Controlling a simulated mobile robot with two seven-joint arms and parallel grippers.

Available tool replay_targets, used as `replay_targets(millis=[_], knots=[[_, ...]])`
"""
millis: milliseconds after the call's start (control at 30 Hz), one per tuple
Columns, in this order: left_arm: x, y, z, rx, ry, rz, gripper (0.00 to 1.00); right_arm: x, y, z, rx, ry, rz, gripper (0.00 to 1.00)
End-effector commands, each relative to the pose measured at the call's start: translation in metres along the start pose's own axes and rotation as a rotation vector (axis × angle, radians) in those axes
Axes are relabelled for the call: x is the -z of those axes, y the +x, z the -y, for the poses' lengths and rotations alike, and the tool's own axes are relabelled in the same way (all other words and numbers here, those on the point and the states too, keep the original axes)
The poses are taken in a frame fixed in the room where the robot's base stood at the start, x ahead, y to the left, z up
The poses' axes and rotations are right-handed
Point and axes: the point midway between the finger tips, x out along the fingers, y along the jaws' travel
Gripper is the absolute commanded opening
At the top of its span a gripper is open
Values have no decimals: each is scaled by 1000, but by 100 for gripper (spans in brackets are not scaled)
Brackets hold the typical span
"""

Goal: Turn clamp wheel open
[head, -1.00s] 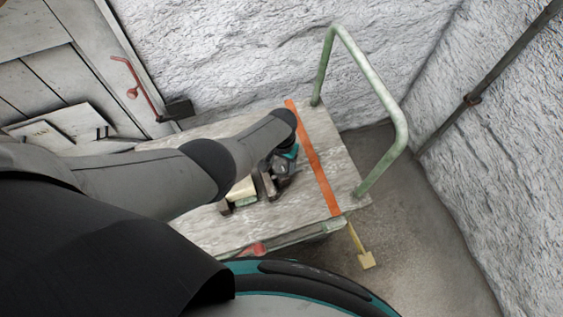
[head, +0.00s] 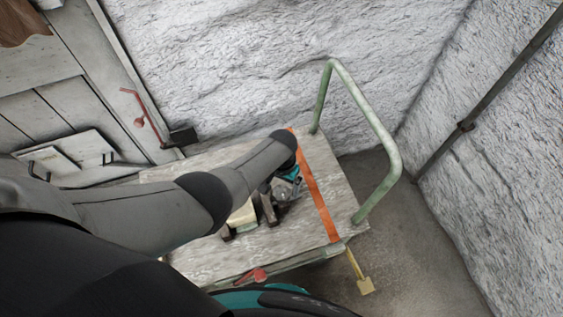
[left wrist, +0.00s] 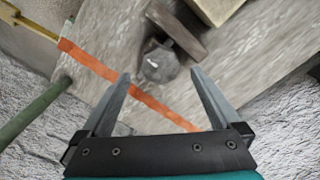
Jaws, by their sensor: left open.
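The clamp wheel (left wrist: 158,63) is a grey, rounded knob in the left wrist view, beside a dark clamp bar (left wrist: 176,30). My left gripper (left wrist: 160,73) is open, with one finger to each side of the wheel in that view. The wheel appears just beyond the fingertips; I cannot tell the exact depth gap. In the head view, my left gripper (head: 284,188) is over the cart, partly hidden by my own forearm. The dark clamp (head: 268,208) and a pale block (head: 243,214) show beside it. My right gripper is not in view.
The clamp sits on a worn cart top (head: 310,225) crossed by an orange strap (head: 315,185). A green handle rail (head: 385,140) rises at the cart's right end. Rough white walls (head: 260,60) and a grey door (head: 70,80) with a red handle (head: 145,115) stand behind.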

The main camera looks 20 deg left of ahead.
Motion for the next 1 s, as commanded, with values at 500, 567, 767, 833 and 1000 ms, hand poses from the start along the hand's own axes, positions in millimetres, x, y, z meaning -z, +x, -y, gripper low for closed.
replay_targets(millis=[500,567,767,833,1000], knots=[[0,-89,0,0,0,-1,98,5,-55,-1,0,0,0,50],[0,-96,0,0,0,-2,98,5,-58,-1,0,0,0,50],[0,-109,1,1,-1,1,98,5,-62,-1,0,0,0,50],[-1,-111,1,1,-1,1,98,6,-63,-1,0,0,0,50],[0,-111,1,1,-1,2,98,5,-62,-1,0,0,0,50]])
